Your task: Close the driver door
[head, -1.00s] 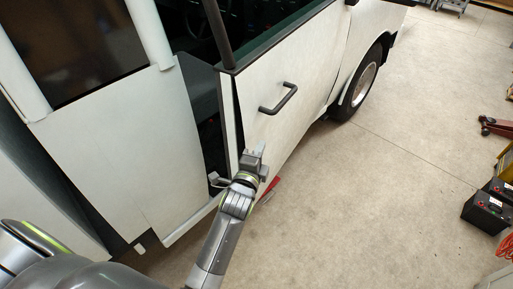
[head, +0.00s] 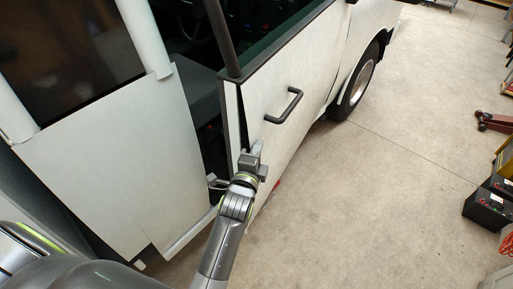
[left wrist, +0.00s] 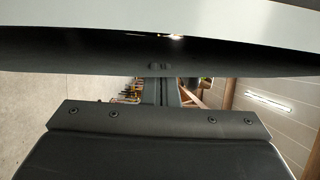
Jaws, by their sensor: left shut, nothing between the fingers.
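The white driver door (head: 290,90) of the pickup stands ajar in the head view, with a dark gap (head: 205,135) between its rear edge and the body. Its black handle (head: 284,105) is on the outer panel. My left gripper (head: 256,148) is shut and empty, against or very near the outer face of the door low by its rear edge; exact contact I cannot tell. In the left wrist view, the shut fingers (left wrist: 160,92) reach toward a dark and white surface. My right gripper is not in view.
The white rear body panel (head: 120,150) stands left of the door opening. The front wheel (head: 357,82) is beyond the door. Black batteries (head: 489,203) and a red jack (head: 494,122) are on the floor at right. The concrete floor between is clear.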

